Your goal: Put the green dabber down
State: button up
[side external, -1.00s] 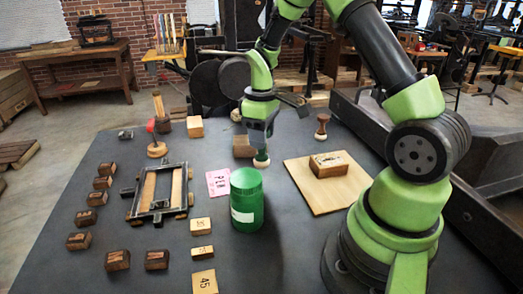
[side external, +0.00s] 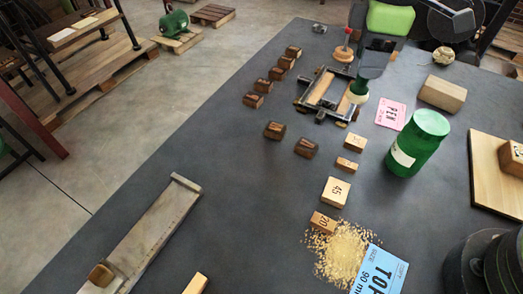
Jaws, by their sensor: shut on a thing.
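My gripper (side external: 368,72) is shut on the green dabber (side external: 360,88), and its jaws hide most of the handle. The dabber's round pale pad (side external: 358,98) faces down. It shows at the right side of the dark metal frame (side external: 325,98), overlapping its edge in the picture. I cannot tell whether the pad touches anything or hangs above.
A pink card (side external: 391,114) and a green jar (side external: 418,142) are to the right. A wooden block (side external: 442,93) lies behind the jar. A red-tipped stick on a round base (side external: 344,48) stands behind the frame. Table left of the dark wooden blocks (side external: 274,130) is bare.

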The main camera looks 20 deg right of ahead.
jog(key=s+a+n, duration=0.5)
jog(key=a, duration=0.6)
jog(key=s+a+n, duration=0.5)
jog(key=a, duration=0.7)
notch_tip(320, 180, down, 10)
jog(key=shift+s+r, duration=0.1)
jog(key=shift+r, duration=0.15)
jog(key=shift+f, duration=0.25)
jog(key=shift+f, duration=0.1)
jog(key=o, duration=1.2)
notch_tip(320, 180, up, 12)
jog(key=shift+r, duration=0.15)
